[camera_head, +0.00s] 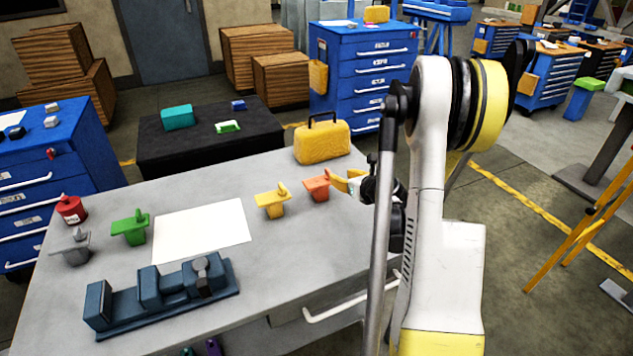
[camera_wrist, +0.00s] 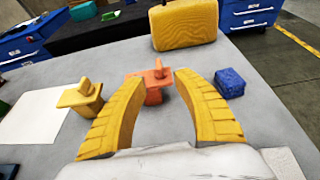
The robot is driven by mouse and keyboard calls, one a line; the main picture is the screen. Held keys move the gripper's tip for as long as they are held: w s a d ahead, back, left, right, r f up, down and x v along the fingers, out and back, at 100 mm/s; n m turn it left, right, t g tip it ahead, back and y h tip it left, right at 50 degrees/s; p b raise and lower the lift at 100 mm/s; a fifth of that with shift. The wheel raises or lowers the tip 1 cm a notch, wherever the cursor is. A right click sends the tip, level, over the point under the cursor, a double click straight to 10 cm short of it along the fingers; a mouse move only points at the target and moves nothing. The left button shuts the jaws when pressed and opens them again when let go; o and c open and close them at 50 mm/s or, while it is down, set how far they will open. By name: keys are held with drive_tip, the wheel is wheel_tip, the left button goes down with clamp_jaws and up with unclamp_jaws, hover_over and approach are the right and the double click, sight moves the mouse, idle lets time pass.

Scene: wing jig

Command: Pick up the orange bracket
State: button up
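The orange bracket (camera_head: 318,187) stands on the grey table near its right side, right of the yellow bracket (camera_head: 271,203). In the wrist view the orange bracket (camera_wrist: 155,88) shows between and just beyond my gripper's yellow fingertips (camera_wrist: 160,76). The left finger covers part of its left side. My gripper (camera_head: 346,183) is open, with a clear gap between its fingers. In the head view it comes in from the right, close to the bracket, and is partly hidden by my arm. I cannot tell whether a finger touches the bracket.
The yellow bracket (camera_wrist: 80,97) stands left of my gripper and a blue block (camera_wrist: 229,82) right of it. A yellow case (camera_head: 322,141) stands behind. Farther left are a white sheet (camera_head: 200,232), a green bracket (camera_head: 130,227), a grey bracket (camera_head: 75,248) and a dark blue fixture (camera_head: 160,298).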

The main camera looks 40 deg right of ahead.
sight(329, 171)
drive_tip(key=b+x, duration=0.3)
drive_tip(key=x, duration=0.7)
drive_tip(key=shift+a+b, duration=0.2)
drive_tip(key=shift+b, duration=0.1)
clamp_jaws()
